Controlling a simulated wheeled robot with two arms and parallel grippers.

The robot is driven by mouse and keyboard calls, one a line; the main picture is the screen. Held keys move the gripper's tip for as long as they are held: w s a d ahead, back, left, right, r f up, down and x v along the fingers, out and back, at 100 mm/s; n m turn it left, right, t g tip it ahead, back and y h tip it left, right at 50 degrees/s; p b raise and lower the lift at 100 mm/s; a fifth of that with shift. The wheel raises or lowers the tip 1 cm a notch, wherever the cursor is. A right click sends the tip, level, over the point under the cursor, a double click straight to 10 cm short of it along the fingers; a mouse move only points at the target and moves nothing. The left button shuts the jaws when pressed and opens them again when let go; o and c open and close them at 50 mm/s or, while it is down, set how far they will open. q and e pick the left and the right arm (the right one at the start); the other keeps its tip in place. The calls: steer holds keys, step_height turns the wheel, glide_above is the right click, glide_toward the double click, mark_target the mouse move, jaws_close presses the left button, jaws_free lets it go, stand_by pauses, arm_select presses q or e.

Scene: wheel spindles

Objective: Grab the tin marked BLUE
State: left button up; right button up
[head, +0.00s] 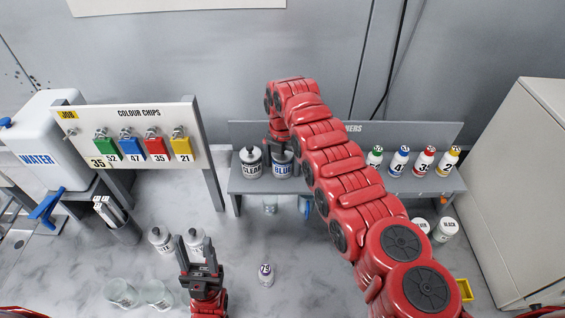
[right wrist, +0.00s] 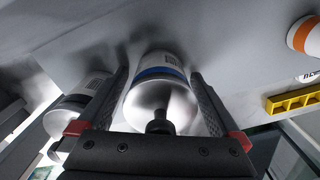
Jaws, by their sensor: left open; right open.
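The tin marked BLUE (head: 284,170) stands on the raised shelf (head: 262,186), beside a second white tin with a dark label (head: 251,170). My right gripper (head: 279,146) is at the BLUE tin's top, partly hidden by its own wrist. In the right wrist view, a white tin with a blue band (right wrist: 157,98) sits between the two open fingers of my right gripper (right wrist: 162,110); I cannot tell whether they touch it. My left gripper (head: 198,250) is open and empty, low over the bench, near two white tins (head: 160,239).
Numbered bottles (head: 397,161) stand at the shelf's right end. A board with colour chips (head: 133,143) and a water container (head: 40,145) are at the left. A small bottle marked 79 (head: 265,275) stands at front centre, and glass beakers (head: 121,293) stand front left.

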steer(key=shift+f, duration=0.35)
steer(key=shift+r, duration=0.1)
steer(key=shift+s, duration=0.1)
steer(key=shift+c, duration=1.1)
jaws_close()
